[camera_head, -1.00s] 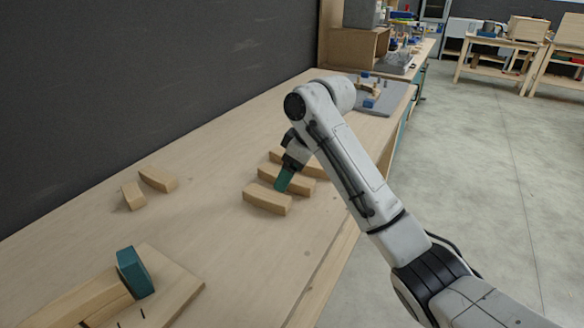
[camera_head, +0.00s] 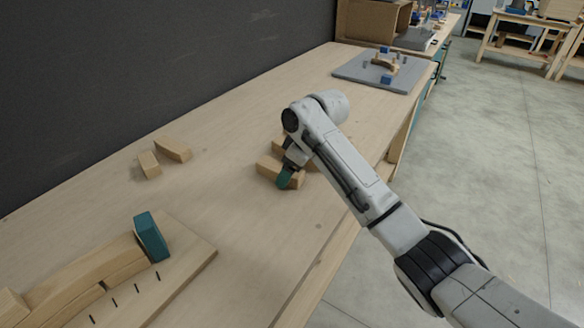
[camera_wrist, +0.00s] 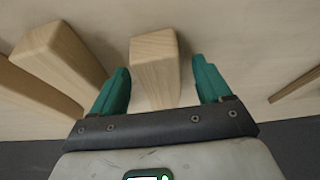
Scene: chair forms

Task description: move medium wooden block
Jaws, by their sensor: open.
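Several light wooden blocks lie on the workbench by my gripper; which is the medium one I cannot tell for sure. My gripper (camera_head: 285,178) is at the nearest block (camera_head: 267,168) of this group, which its arm and fingers partly hide. Another block (camera_head: 278,147) shows behind it. In the wrist view, my open gripper (camera_wrist: 162,86) has its two green fingers on either side of a wooden block (camera_wrist: 154,60), with gaps to both. A second block (camera_wrist: 62,52) lies just left of the left finger, and another (camera_wrist: 30,92) farther left.
Two wooden pieces (camera_head: 172,149) lie near the dark wall. A wooden board (camera_head: 190,262) at lower left bears wooden pieces and a teal block (camera_head: 151,236). A grey plate (camera_head: 350,70) with small parts lies at the back. The bench (camera_head: 225,200) between is clear.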

